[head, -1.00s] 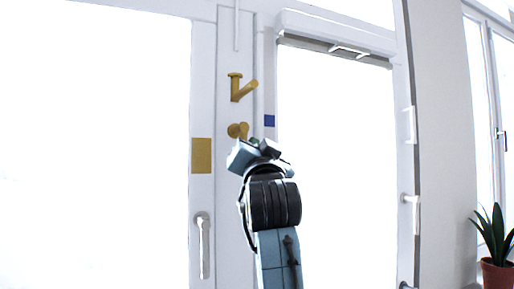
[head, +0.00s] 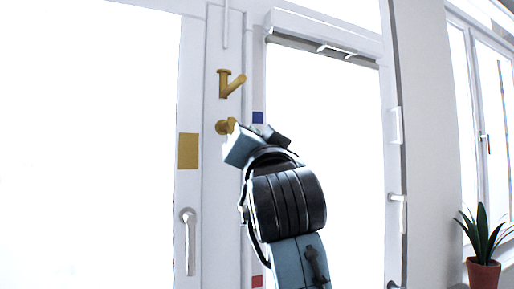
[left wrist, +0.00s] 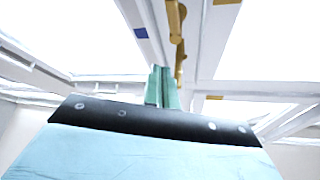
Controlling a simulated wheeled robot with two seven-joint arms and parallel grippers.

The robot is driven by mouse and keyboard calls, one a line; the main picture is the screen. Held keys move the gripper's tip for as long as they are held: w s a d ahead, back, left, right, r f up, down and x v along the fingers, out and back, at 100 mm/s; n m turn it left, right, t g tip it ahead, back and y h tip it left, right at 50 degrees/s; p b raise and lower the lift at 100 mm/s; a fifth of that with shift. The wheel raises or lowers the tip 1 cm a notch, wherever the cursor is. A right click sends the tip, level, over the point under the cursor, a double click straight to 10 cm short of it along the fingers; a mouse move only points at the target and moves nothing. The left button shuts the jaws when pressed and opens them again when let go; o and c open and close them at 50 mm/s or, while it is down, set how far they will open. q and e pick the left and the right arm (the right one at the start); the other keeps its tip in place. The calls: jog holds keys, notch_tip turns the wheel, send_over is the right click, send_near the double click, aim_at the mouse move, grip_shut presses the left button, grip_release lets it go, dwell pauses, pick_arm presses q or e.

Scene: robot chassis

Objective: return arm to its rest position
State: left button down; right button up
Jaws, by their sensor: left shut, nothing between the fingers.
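My left arm rises from the bottom middle of the head view, in front of a white door frame (head: 214,240). Its wrist and left gripper (head: 258,142) are at the top of the arm, just below and right of a gold knob (head: 226,127) in the picture. The fingers are mostly hidden there, and I cannot tell the gap to the knob. In the left wrist view the green fingers of the left gripper (left wrist: 161,75) are together with nothing between them. My right gripper is in neither view.
A gold hook (head: 231,84) sits above the knob. Door handles stand at left (head: 187,238) and right (head: 398,205) of the arm. Blue (head: 258,117) and gold (head: 188,151) squares mark the frame. A potted plant (head: 484,272) stands at lower right.

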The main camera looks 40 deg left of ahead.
pick_arm(q)
jog(key=shift+s+d, duration=0.4)
jog(key=shift+d, duration=0.05)
dwell(0.3)
